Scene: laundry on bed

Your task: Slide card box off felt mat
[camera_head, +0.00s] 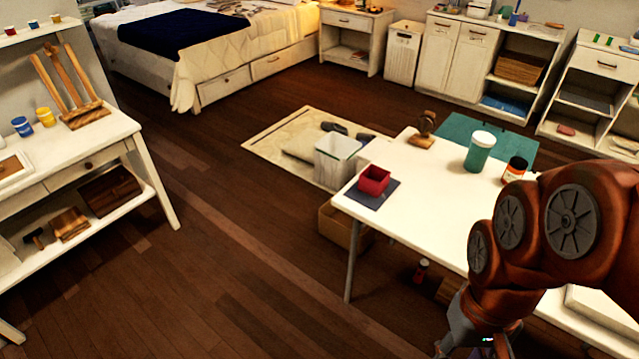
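A small open-topped red box (374,180), which appears to be the card box, sits upright on a dark grey square mat (368,197), which appears to be the felt mat. The mat lies at the left corner of the white table (415,210). Bare mat shows mostly in front of the box and at its sides. My arm comes in from the right, and its lower end runs out of the bottom edge. My gripper's fingertips are not visible, so nothing shows in their hold.
On the same table stand a wooden stand (424,131), a green jar with white lid (480,151) and an orange jar (514,170). The dark wooden floor at left is clear.

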